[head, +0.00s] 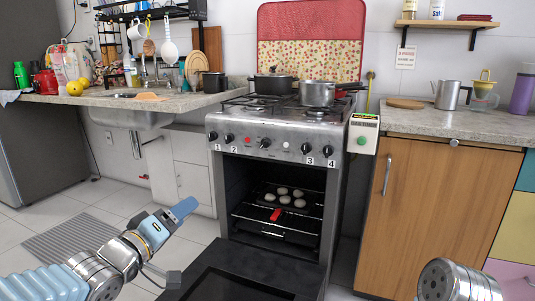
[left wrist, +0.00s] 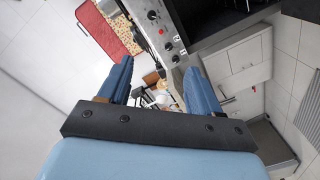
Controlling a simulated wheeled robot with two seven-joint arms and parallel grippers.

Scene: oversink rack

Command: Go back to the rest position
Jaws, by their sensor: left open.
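My left gripper (head: 182,212) reaches in from the lower left of the head view, in front of the stove and left of the open oven door. It is empty. In the left wrist view its two blue fingers (left wrist: 160,80) stand apart with nothing between them. On my right side only a metallic arm part shows at the lower right of the head view, and the right gripper is out of view.
The stove (head: 264,135) has its oven door (head: 240,285) lowered. Inside, a dark tray (head: 262,198) holds several pale round buns on a rack. Pots (head: 318,93) stand on the hob. A wooden cabinet (head: 425,190) stands right.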

